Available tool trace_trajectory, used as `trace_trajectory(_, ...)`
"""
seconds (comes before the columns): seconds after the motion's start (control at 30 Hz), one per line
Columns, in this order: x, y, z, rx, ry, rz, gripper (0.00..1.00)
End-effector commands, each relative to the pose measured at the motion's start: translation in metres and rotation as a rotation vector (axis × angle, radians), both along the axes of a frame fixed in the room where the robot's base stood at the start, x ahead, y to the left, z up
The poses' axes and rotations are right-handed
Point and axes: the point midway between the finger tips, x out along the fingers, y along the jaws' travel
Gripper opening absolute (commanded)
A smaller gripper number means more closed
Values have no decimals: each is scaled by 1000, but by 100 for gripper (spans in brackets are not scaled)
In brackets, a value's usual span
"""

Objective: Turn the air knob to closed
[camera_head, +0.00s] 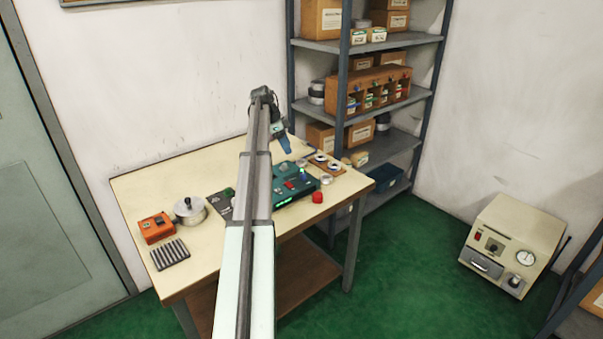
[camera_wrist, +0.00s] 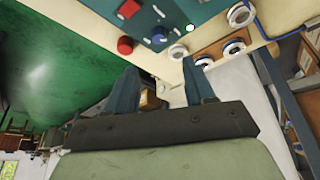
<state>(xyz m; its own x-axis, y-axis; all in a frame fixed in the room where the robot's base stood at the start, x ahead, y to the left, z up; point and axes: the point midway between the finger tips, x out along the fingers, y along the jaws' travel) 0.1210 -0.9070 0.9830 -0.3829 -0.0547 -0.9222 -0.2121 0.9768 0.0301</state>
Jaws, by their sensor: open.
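A teal panel unit (camera_head: 295,186) lies on the workbench; it also shows at the top of the wrist view (camera_wrist: 150,20). A red knob-like piece (camera_head: 317,197) is at its front right edge and shows in the wrist view (camera_wrist: 125,45). A blue knob-like piece (camera_wrist: 158,36) and a small lit green spot (camera_wrist: 190,28) are near it. I cannot tell which piece is the air knob, and no label is readable. My gripper (camera_head: 285,145) is open and empty above the back of the bench, its fingers (camera_wrist: 162,82) apart from everything.
White rings (camera_head: 320,157) lie on a wooden board right of the panel. A round metal pot (camera_head: 190,211), an orange box (camera_head: 157,228) and a dark rack (camera_head: 170,254) stand at the left. Shelves rise behind. A beige machine with gauge (camera_head: 513,245) stands on the floor.

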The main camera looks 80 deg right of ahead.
Motion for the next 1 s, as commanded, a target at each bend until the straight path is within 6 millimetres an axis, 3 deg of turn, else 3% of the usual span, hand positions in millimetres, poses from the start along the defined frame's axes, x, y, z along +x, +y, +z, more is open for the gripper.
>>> trace_trajectory(0.27, -15, 1, -15, 6, -3, -22, 54)
trace_trajectory(0.8, -48, -3, -99, 6, -3, -19, 54)
trace_trajectory(1.0, -56, -5, -118, 4, -3, -19, 54)
